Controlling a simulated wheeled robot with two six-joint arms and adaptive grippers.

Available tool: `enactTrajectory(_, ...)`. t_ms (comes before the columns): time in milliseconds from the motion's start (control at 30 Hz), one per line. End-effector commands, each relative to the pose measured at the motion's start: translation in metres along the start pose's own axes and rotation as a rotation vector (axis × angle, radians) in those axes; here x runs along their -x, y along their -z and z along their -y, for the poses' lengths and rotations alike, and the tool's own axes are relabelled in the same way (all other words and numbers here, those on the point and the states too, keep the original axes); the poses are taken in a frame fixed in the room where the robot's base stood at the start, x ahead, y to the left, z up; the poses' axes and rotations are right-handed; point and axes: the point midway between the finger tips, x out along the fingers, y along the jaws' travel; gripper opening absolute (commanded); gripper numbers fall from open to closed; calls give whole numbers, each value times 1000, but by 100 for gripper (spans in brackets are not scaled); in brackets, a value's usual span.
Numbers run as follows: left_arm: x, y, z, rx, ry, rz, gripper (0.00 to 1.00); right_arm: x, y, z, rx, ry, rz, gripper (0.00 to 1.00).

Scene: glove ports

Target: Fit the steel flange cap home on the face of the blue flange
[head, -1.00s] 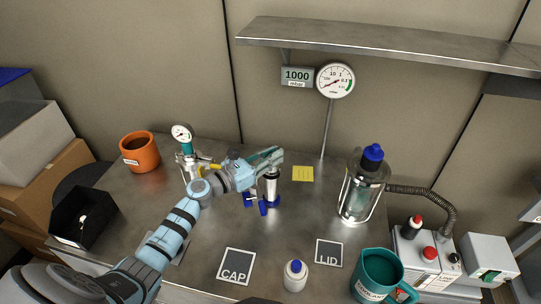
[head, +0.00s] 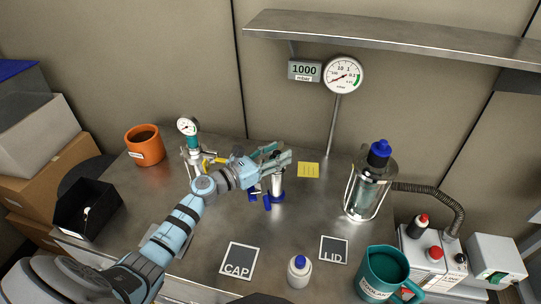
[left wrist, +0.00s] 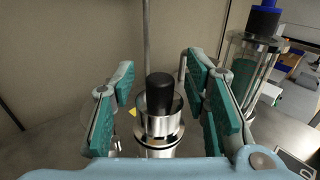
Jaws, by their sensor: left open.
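The steel flange cap (left wrist: 158,124), with a black knob on top, stands upright between the fingers in the left wrist view. Steel shows below its rim; I cannot tell whether the faces meet fully. In the head view a steel column (head: 277,183) stands over the blue flange (head: 277,197), partly hidden by my left gripper (head: 276,160). That gripper is open, its fingers on either side of the cap with space between. The CAP mat (head: 238,260) is bare. My right gripper is not in view.
A valve with a small gauge (head: 188,127) stands left of the flange, the orange pot (head: 145,146) beyond it. A glass vessel with a blue top (head: 370,185) stands right. A white bottle (head: 299,271) and teal mug (head: 383,272) are in front. A shelf (head: 390,35) overhangs the back.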

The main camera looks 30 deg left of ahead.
Motion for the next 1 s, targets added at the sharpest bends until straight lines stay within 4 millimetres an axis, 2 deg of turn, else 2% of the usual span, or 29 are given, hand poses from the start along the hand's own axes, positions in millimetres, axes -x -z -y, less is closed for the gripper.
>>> enactTrajectory(167,31,1,0,-4,1,-4,42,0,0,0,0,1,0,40)
enactTrajectory(300,74,2,1,-3,4,-8,42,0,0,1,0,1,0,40)
enactTrajectory(400,97,1,1,-2,4,-6,42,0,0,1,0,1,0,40)
enactTrajectory(500,110,0,1,-4,3,-2,42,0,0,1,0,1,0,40)
enactTrajectory(667,118,-1,1,-2,2,1,42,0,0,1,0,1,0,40)
enactTrajectory(1000,118,-1,0,-1,1,2,42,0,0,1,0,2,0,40)
